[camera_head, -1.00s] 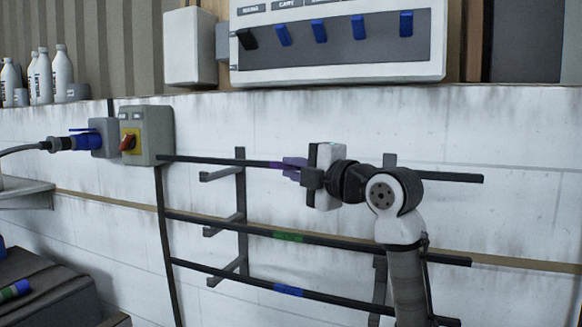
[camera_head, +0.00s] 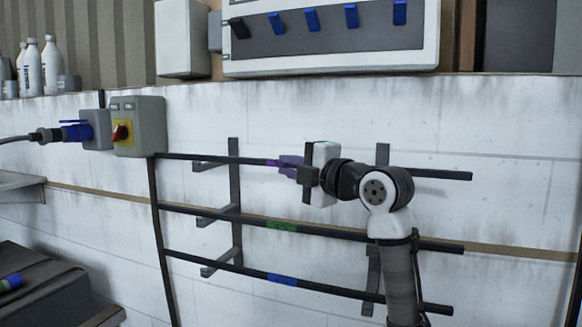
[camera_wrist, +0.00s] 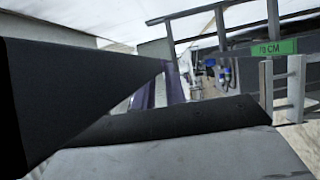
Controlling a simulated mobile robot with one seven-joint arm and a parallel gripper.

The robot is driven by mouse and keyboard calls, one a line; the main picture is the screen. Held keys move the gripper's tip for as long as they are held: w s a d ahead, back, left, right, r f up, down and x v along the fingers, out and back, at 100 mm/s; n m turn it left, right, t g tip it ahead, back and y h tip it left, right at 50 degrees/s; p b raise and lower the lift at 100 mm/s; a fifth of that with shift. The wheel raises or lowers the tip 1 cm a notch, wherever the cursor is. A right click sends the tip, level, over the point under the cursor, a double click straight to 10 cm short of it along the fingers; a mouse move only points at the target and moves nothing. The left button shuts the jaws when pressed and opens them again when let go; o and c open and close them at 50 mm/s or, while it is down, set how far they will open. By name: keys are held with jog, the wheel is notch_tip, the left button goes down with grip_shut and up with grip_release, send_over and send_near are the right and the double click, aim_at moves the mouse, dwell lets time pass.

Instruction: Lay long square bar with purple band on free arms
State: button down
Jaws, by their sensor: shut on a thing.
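The long dark square bar with the purple band (camera_head: 215,159) runs nearly level across the wall in the head view. My gripper (camera_head: 289,166) is shut on it at the purple band, near mid-length. A grey rack upright (camera_head: 235,190) has several short arms. Its top arm (camera_head: 208,165) lies just below the bar, with a narrow gap or contact I cannot tell apart. The right upright (camera_head: 382,152) is mostly hidden behind my arm, so its top arm is not clear. In the wrist view, a dark shape fills the left, beside purple pieces (camera_wrist: 146,95).
A green-banded bar (camera_head: 335,232) and a blue-banded bar (camera_head: 335,289) lie on the lower arms. A switch box (camera_head: 140,135) with a red knob sits close to the bar's left end. A panel (camera_head: 330,58) is above. The wrist view shows a green label (camera_wrist: 275,48).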

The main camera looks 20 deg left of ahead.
jog(key=shift+f, duration=0.1)
dwell(0.4)
jog(key=c, duration=1.4)
grip_release()
jog(key=shift+o, duration=0.5)
jog(key=shift+f, duration=0.15)
jog(key=shift+o, duration=0.7)
jog(key=shift+s, duration=0.1)
jog(key=s+b, duration=0.4)
jog(key=s, duration=0.9)
jog(key=shift+a, duration=0.2)
